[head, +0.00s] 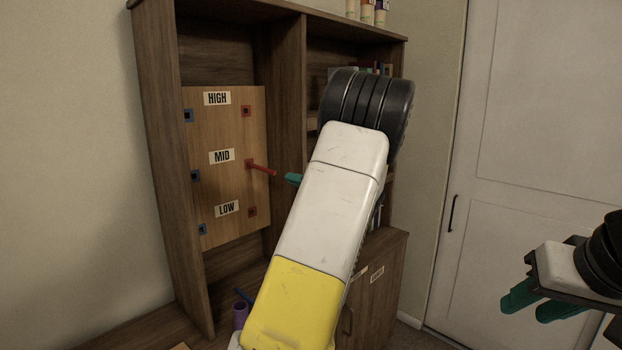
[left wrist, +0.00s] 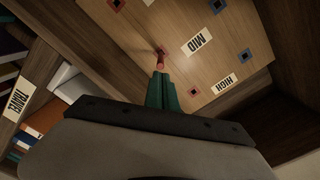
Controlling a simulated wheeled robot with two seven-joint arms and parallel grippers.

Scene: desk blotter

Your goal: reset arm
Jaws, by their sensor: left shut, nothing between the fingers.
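My left gripper (head: 293,178) is mostly hidden behind my own arm in the head view; only a teal fingertip shows. In the left wrist view its teal fingers (left wrist: 161,92) are together and empty. A red peg (head: 262,169) sticks out of the board (head: 223,187) at the red-framed MID hole. The peg (left wrist: 160,58) shows just beyond the fingertips in the left wrist view, and the head view shows a gap between them. My right gripper (head: 537,301) is at the right edge with its teal fingers apart and nothing seen between them.
The board stands inside a wooden hutch (head: 170,150) with HIGH, MID and LOW labels and blue- and red-framed holes. A purple cup (head: 240,316) with a blue stick stands on the desk below. Shelves with books (left wrist: 45,115) are beside the board. A white door (head: 545,130) is at right.

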